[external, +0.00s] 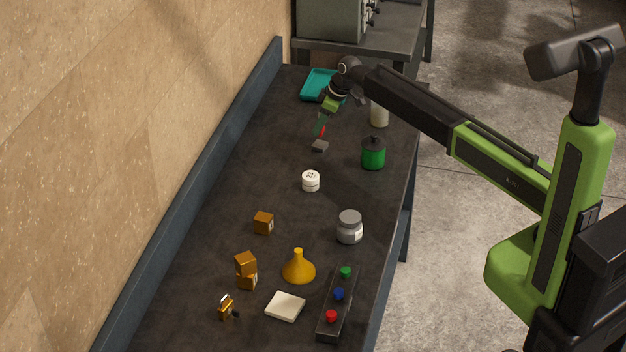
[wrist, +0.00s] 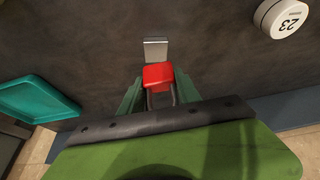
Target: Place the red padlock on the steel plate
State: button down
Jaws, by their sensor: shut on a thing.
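The red padlock (wrist: 158,74) is between the fingers of my gripper (wrist: 158,96), which is shut on it. In the external view a bit of the padlock's red (external: 322,131) shows at the tip of my gripper (external: 321,124), which points down over the far part of the bench. The steel plate (external: 320,146) is a small grey square on the bench, right by the padlock. In the wrist view the steel plate (wrist: 155,49) shows just beyond the padlock, which may hide part of it. I cannot tell whether the padlock touches the plate.
A teal tray (external: 316,86) lies behind my gripper. A green canister (external: 373,155) and a pale bottle (external: 380,115) stand to the right. A white round container (external: 311,182) stands nearer. A grey jar, orange funnel, brown boxes and button box are farther front. The dark bench (external: 270,165) is clear left of the plate.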

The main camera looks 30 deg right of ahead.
aim_at(320, 136)
jog(key=shift+f+b, duration=1.75)
jog(key=shift+f, duration=0.35)
jog(key=c, duration=0.9)
grip_release()
jog(key=shift+r, duration=0.1)
jog(key=shift+o, duration=0.2)
jog(key=shift+r, duration=0.1)
jog(key=shift+r+p, duration=0.2)
jog(key=shift+p, duration=0.2)
jog(key=p+v, duration=1.1)
jog(key=v, duration=0.1)
jog(key=s+d+m+g+h, duration=0.1)
jog(key=s+d+m, duration=0.2)
jog(key=s, duration=0.8)
jog(key=s+d+f+m+g+h, duration=0.1)
jog(key=s+d+m, duration=0.2)
jog(key=s+d, duration=0.4)
jog(key=s+d+f+m+g+h, duration=0.1)
jog(key=s+d+m, duration=0.2)
jog(key=s, duration=1.3)
jog(key=shift+d, duration=1)
